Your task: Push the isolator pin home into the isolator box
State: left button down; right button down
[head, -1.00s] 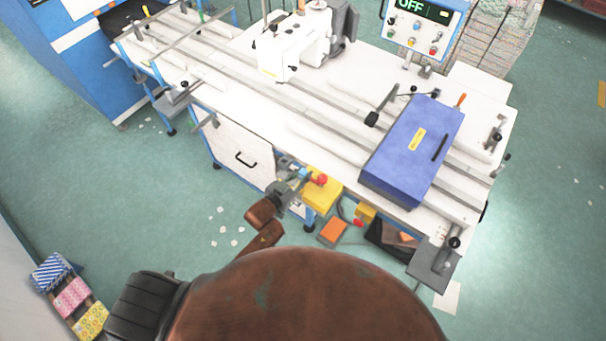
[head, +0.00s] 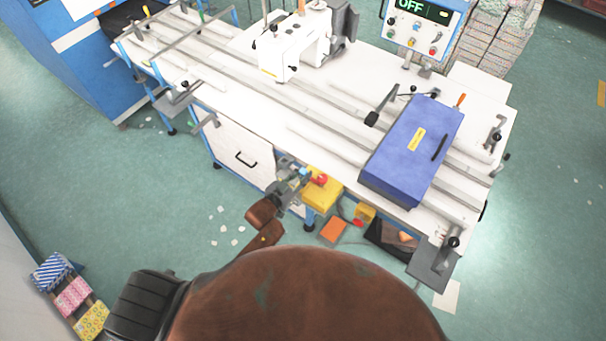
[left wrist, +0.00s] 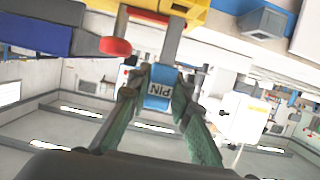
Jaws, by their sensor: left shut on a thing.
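The isolator box (head: 322,196) is yellow with a red knob (head: 320,179) and sits at the front edge of the machine table. My left gripper (head: 297,174) is beside it, to the left of the knob. In the left wrist view my left gripper (left wrist: 158,92) is shut on the blue isolator pin (left wrist: 158,82), labelled "PIN". A grey bar (left wrist: 170,45) runs from the pin's end towards the yellow box (left wrist: 188,10) at the top. The red knob (left wrist: 115,46) is left of it. How deep the pin sits in the box cannot be told. My right gripper is out of view.
A blue case (head: 405,160) lies on the white table (head: 330,115). A white cabinet front (head: 240,148) is left of the gripper. An orange pad (head: 333,230) and a smaller yellow box (head: 365,213) are below right. Open green floor (head: 150,200) lies to the left.

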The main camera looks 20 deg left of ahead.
pick_arm(q)
jog(key=shift+f+b, duration=1.3)
jog(key=shift+f, duration=1)
dwell(0.5)
jog(key=c, duration=1.7)
grip_release()
jog(key=v, duration=1.2)
jog(key=shift+r, duration=0.1)
